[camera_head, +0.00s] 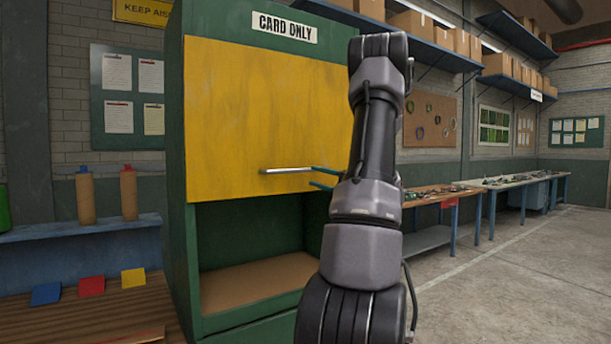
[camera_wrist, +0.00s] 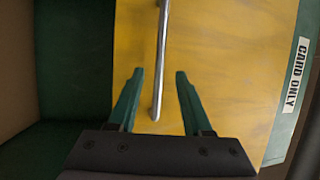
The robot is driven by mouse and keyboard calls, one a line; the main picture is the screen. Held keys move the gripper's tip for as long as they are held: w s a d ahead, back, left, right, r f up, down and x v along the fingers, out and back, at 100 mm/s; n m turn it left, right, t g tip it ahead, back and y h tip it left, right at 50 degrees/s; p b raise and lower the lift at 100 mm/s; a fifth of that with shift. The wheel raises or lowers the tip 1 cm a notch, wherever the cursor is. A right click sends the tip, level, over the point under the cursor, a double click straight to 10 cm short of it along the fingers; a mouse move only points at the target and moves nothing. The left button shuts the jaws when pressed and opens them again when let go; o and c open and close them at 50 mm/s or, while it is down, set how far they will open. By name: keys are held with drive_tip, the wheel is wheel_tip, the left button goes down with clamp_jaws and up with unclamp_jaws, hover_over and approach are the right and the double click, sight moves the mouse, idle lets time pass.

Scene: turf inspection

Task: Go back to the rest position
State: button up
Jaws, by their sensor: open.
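My gripper (camera_head: 322,178) is at the right end of a metal bar handle (camera_head: 287,170) on the yellow panel (camera_head: 265,115) of a green cabinet (camera_head: 225,35). In the wrist view my gripper (camera_wrist: 160,74) is open, with its two green fingers apart on either side of the handle (camera_wrist: 160,60). I cannot tell whether a finger touches the handle. The yellow panel covers the upper part of the cabinet, under a "CARD ONLY" sign (camera_head: 284,28). Below the panel the cabinet is open, with a bare brown floor (camera_head: 255,283). My arm hides the cabinet's right side.
Workbenches (camera_head: 445,196) line the right wall. The concrete floor (camera_head: 520,270) at the right is clear.

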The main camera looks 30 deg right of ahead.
drive_tip(key=shift+v, duration=1)
drive_tip(key=s+a+n+g+y, duration=0.25)
drive_tip(key=a+g, duration=0.35)
drive_tip(key=a, duration=0.7)
drive_tip(key=s+a+n+g+y, duration=0.1)
drive_tip(key=s+a+n+g, duration=0.3)
drive_tip(key=a, duration=0.9)
drive_tip(key=s+a+n+h, duration=0.1)
drive_tip(key=s+a+h, duration=0.2)
drive_tip(key=s, duration=0.4)
drive_tip(key=s+a+n+g+h, duration=0.1)
drive_tip(key=s+a+h, duration=0.3)
drive_tip(key=s+h, duration=0.2)
drive_tip(key=shift+s+r, duration=0.15)
drive_tip(key=shift+s, duration=0.8)
